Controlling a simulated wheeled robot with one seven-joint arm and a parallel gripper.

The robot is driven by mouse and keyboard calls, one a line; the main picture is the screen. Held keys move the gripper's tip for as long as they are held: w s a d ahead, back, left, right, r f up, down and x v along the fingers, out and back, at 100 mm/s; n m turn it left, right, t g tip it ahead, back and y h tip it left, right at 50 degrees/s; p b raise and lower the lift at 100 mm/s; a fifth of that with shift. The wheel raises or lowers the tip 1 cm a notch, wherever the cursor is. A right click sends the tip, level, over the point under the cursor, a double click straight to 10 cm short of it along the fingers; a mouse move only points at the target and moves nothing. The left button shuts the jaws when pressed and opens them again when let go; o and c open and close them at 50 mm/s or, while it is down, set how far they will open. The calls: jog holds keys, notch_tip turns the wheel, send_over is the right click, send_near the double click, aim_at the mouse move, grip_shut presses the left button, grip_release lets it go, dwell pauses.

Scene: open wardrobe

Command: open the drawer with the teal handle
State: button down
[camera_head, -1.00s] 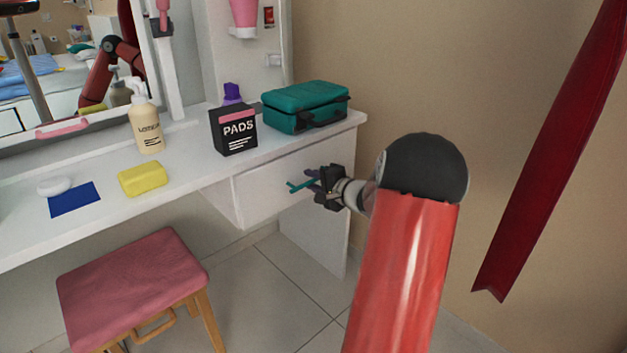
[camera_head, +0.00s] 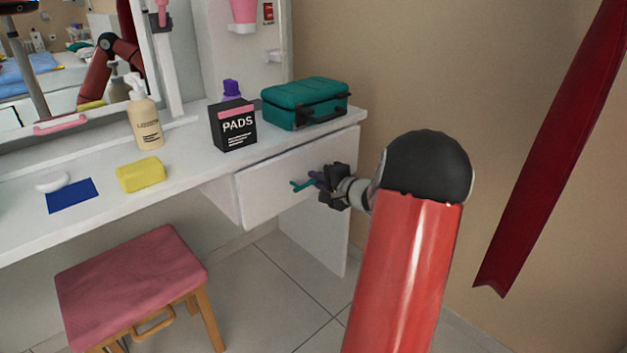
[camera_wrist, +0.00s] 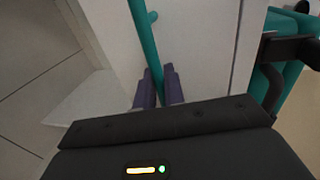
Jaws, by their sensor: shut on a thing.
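The white drawer (camera_head: 272,188) sits under the right end of the vanity top, its front shut or nearly so; I cannot tell if there is a small gap. Its thin teal bar handle (camera_head: 300,185) sticks out from the front. My gripper (camera_head: 320,181) is at the handle's right part, shut on it. In the wrist view, the teal handle (camera_wrist: 146,42) runs down between the two dark purple fingers of my gripper (camera_wrist: 159,88). The handle's far end there is hidden by the gripper body. The drawer front (camera_wrist: 195,50) fills the middle of that view.
The vanity top (camera_head: 205,168) bears a teal case (camera_head: 305,100), a black PADS box (camera_head: 232,127), a pump bottle (camera_head: 145,120) and a yellow sponge (camera_head: 141,175). A pink stool (camera_head: 130,275) stands at front left. A red cloth (camera_head: 550,150) hangs at right. Tiled floor before the drawer is clear.

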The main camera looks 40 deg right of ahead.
jog(key=f+b+v, duration=0.1)
jog(key=b+v, duration=0.2)
jog(key=v, duration=0.5)
jog(key=f+b+v, duration=0.2)
jog(key=b+v, duration=0.2)
jog(key=v, duration=0.5)
jog(key=shift+s, duration=0.45)
jog(key=shift+f, duration=0.1)
jog(key=c, duration=1.6)
grip_release()
